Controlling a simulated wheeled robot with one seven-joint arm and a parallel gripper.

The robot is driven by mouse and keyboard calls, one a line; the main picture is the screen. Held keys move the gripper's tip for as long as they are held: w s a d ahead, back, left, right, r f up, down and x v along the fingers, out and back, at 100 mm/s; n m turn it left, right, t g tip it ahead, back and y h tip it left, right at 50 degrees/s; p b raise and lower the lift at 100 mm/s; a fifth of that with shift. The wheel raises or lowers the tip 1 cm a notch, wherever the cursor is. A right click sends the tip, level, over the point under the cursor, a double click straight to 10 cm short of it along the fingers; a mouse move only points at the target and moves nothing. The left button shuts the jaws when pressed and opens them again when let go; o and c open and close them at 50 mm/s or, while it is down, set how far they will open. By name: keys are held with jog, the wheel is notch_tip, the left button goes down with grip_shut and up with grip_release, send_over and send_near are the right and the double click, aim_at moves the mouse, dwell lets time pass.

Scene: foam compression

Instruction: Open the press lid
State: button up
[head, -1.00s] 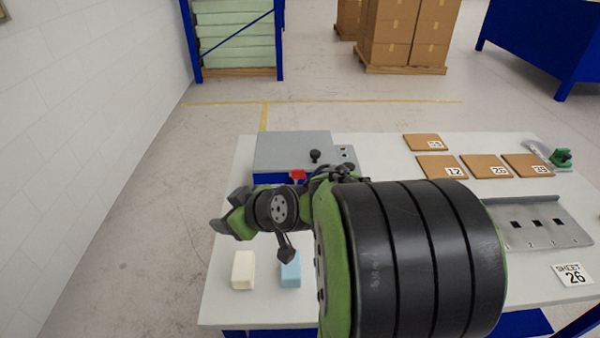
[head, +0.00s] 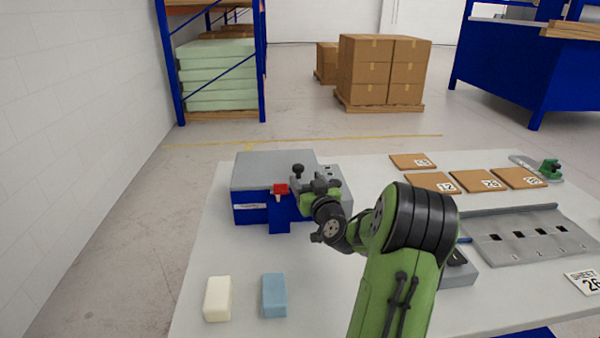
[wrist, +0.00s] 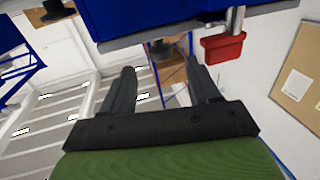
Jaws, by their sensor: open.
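The press is a blue box (head: 250,207) on the back left of the table. Its grey lid (head: 262,166) lies flat and closed on top. A black knob (head: 298,171) stands at the lid's front right. A red latch piece (head: 280,189) sits at the middle of the press front, and it also shows in the wrist view (wrist: 222,47). My gripper (head: 308,184) is at the press front, just right of the red piece. In the wrist view my fingers (wrist: 160,66) are apart with nothing held, and the red piece lies beside them, outside the gap. Contact cannot be told.
A cream block (head: 218,299) and a light blue block (head: 274,296) lie at the table's front left. Several brown tiles (head: 432,182) with number labels lie at the back right. A grey slotted rack (head: 530,236) stands on the right. The table's left front is otherwise clear.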

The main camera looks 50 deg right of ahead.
aim_at(300, 171)
jog(key=x, duration=0.6)
grip_shut()
